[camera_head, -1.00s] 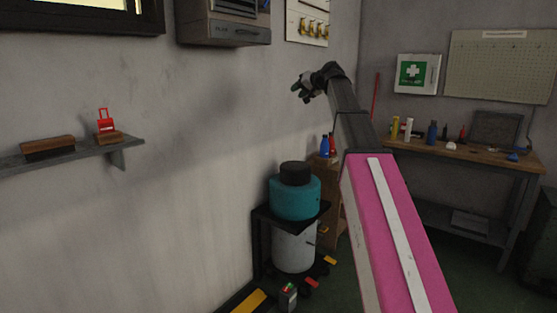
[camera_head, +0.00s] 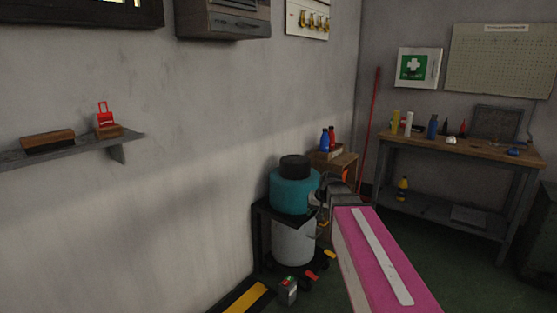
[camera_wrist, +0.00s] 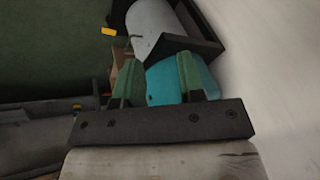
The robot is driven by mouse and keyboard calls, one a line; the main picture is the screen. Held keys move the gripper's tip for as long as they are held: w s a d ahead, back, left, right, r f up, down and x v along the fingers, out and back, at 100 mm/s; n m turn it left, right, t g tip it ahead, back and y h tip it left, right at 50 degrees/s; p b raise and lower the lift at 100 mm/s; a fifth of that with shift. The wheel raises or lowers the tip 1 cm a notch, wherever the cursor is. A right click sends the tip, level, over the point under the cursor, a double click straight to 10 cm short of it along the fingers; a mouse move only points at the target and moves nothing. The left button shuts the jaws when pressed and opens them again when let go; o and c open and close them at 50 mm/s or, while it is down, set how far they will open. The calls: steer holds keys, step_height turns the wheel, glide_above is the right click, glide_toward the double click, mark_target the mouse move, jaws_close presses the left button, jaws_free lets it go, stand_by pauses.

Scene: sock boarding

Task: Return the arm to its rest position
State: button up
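My arm (camera_head: 375,260), with a pink panel and a white strip, reaches forward from the lower right in the head view. It is low, and its far end is beside the teal container (camera_head: 290,195). My gripper (camera_head: 322,192) looks small and dark there, partly hidden by the arm. In the wrist view, my gripper (camera_wrist: 160,75) has its two green fingers apart with nothing held between them. The teal container (camera_wrist: 162,88) shows behind the fingers; whether they touch it cannot be told.
The teal container with a black lid sits on a black stand (camera_head: 261,232) over a white drum (camera_head: 293,243). A wooden cabinet (camera_head: 340,160) with bottles is behind. A workbench (camera_head: 470,152) stands at the right. A wall shelf (camera_head: 75,152) is at the left. Green floor is open at right.

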steer(key=s+d+f+g+h, duration=0.1)
steer(key=s+d+f, duration=0.1)
steer(key=s+f, duration=0.5)
steer(key=s+d+f+g+h, duration=0.2)
steer(key=s+f, duration=0.6)
steer(key=s, duration=0.3)
steer(key=shift+f+g, duration=0.25)
steer(key=shift+g, duration=0.05)
